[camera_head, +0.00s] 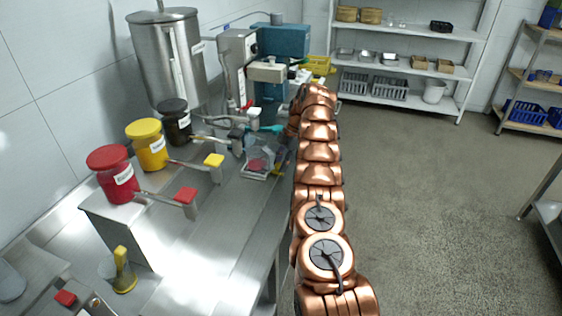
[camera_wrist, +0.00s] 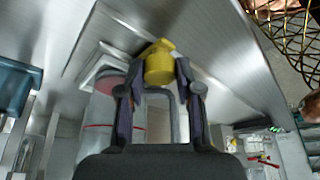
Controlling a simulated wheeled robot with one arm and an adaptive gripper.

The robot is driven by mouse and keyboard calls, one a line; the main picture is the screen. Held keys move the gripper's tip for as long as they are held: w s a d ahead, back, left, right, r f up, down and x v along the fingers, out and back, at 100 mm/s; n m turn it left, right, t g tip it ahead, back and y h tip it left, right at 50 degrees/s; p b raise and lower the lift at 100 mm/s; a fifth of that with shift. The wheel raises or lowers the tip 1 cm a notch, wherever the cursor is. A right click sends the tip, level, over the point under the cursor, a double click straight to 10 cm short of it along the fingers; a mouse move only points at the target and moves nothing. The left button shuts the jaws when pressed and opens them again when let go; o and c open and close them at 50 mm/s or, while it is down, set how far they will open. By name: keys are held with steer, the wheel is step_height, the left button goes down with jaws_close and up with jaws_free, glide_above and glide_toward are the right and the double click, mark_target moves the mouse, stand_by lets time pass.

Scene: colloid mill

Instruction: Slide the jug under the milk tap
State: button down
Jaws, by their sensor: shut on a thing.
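My gripper (camera_wrist: 158,100) shows in the wrist view with its dark fingers on either side of a yellow piece (camera_wrist: 160,64), shut on it. Beside it is a clear container (camera_wrist: 103,112) with red lines and a pinkish disc, apparently the jug; I cannot clearly see how the yellow piece joins it. In the head view my arm reaches to the machines, and the gripper itself is hard to make out. A clear vessel (camera_head: 259,156) with reddish contents sits near the bench edge, left of my arm. A large steel urn (camera_head: 168,60) stands behind; I cannot identify the milk tap for certain.
Red (camera_head: 113,172), yellow (camera_head: 147,145) and black (camera_head: 174,122) canisters line a steel ledge, with long-handled tools jutting right. A teal machine (camera_head: 284,42) stands at the back. Open floor lies right of the bench.

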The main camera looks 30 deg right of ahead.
steer(key=shift+w+d, duration=0.1)
steer(key=shift+d, duration=0.1)
stand_by(0.3)
steer(key=c, duration=1.1)
jaws_free()
steer(key=shift+d, duration=0.1)
steer(key=o, duration=0.3)
steer(key=shift+o, duration=0.2)
